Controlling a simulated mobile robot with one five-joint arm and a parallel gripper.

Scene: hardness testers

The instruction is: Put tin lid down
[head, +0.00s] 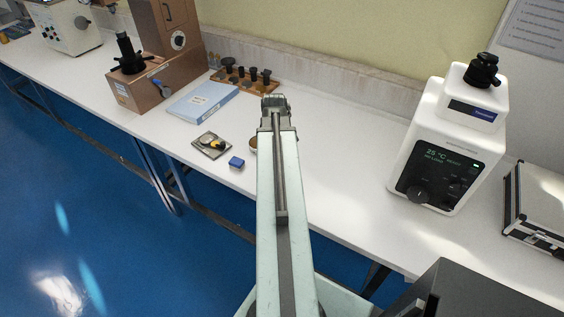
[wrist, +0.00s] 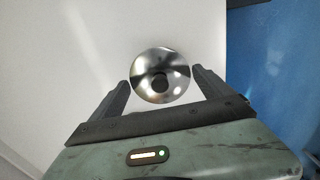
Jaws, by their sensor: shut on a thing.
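The tin lid (wrist: 160,66) is a round, shiny metal disc with a dark round spot on its face. In the wrist view it sits between the two dark fingers of my gripper (wrist: 161,77), which is shut on its edges. The white bench top is behind the lid; I cannot tell how high above it the lid is. In the head view my gripper (head: 275,101) is over the bench toward the back, and the lid is hidden by the arm.
A small brown round thing (head: 253,144) shows partly beside my arm. A wooden rack (head: 238,84) stands behind. The white tester (head: 440,150) is right; bench between is clear.

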